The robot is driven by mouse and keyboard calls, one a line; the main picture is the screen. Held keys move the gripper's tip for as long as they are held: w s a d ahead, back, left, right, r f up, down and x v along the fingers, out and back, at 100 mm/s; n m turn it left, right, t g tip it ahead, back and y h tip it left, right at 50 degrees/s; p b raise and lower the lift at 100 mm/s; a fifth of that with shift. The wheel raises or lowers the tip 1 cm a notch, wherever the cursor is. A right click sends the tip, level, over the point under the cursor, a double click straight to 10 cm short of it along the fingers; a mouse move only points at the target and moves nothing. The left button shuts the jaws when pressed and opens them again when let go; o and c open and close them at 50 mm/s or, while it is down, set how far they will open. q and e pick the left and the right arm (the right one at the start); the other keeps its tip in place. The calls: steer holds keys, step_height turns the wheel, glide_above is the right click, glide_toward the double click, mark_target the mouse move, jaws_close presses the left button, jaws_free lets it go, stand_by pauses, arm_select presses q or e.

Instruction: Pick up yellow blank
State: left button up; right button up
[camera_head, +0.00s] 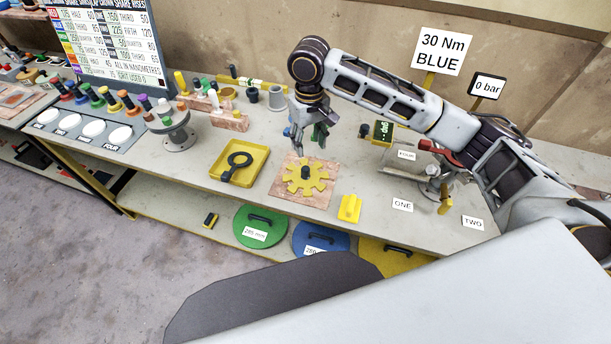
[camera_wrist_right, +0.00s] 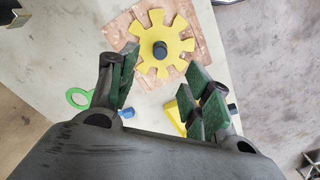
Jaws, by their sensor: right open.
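Several yellow pieces show, and I cannot tell for certain which is the yellow blank. A yellow toothed disc (camera_head: 294,184) with a dark centre knob lies on a pinkish board; it also shows in the right wrist view (camera_wrist_right: 163,66). A small yellow block (camera_head: 349,208) with a raised grip sits right of the board. A yellow disc (camera_head: 378,250) with a dark handle is partly hidden on the lower shelf. My right gripper (camera_head: 307,140) is open and empty, above the bench behind the toothed disc. Its spread green-padded fingers show in the wrist view (camera_wrist_right: 162,82). My left gripper is out of view.
A yellow tray (camera_head: 258,178) with a black ring tool lies left of the board. Green (camera_head: 250,226) and blue (camera_head: 302,238) handled discs lie on the lower shelf. A grey stand (camera_head: 178,137) and small parts crowd the left. Cards and a valve stand at right.

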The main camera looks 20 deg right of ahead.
mark_target(306, 168)
steer(key=shift+f, duration=4.25)
steer(key=shift+f, duration=0.1)
steer(key=f, duration=0.2)
steer(key=w+f, duration=0.1)
steer(key=f, duration=0.1)
steer(key=shift+a, duration=0.3)
steer(key=shift+f, duration=0.5)
steer(key=shift+c, duration=0.5)
steer(key=shift+r, duration=0.1)
jaws_close()
